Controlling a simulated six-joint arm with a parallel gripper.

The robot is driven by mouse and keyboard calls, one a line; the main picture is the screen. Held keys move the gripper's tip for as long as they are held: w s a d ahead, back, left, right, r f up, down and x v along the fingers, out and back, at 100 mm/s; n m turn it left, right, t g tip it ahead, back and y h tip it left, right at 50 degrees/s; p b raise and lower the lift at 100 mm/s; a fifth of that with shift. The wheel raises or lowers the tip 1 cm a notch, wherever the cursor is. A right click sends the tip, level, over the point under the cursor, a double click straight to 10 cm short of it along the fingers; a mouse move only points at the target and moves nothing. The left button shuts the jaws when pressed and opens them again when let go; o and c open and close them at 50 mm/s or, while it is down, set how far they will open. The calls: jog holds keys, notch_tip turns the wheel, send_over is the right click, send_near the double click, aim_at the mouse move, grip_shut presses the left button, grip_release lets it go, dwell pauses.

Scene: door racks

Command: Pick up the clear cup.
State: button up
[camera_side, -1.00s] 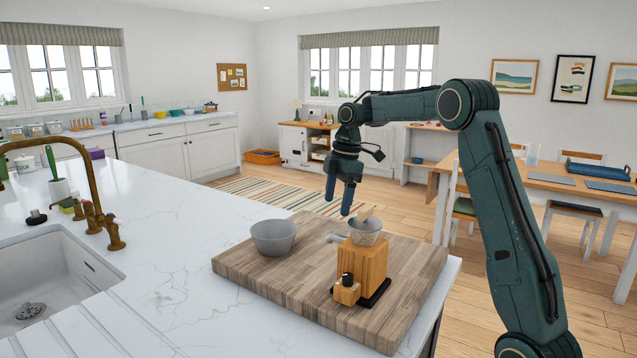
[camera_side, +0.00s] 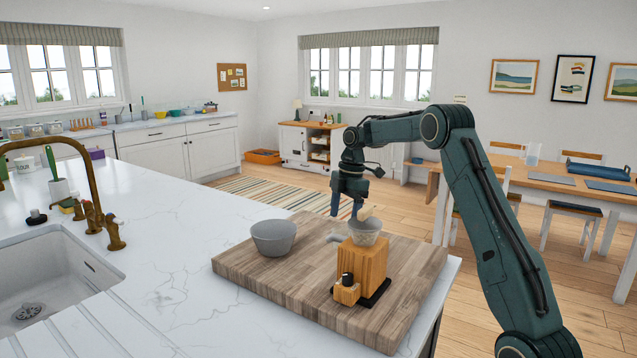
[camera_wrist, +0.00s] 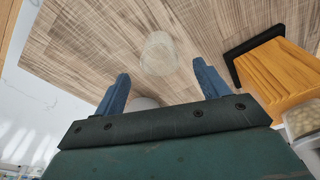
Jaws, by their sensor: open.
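The clear cup (camera_wrist: 159,53) is a pale, see-through round shape on the wooden board in the wrist view. It lies just beyond my fingertips, roughly centred between them and apart from both. My gripper (camera_wrist: 161,73) is open and empty, with one blue finger on each side. In the side view my gripper (camera_side: 346,210) hangs above the far part of the board, pointing down. I cannot clearly make out the clear cup in the side view.
The sink (camera_side: 50,275) is at far left.

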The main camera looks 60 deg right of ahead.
aim_at(342, 231)
jog(key=shift+f, duration=0.25)
jog(key=shift+f, duration=0.1)
jog(key=shift+w+a+f, duration=0.1)
jog(key=shift+a+f, duration=0.1)
jog(key=shift+f, duration=1)
jog(key=shift+w+a+f, duration=0.1)
jog(key=shift+a+f, duration=0.05)
jog(key=shift+f, duration=1)
jog(key=shift+c, duration=0.4)
jog(key=c, duration=1)
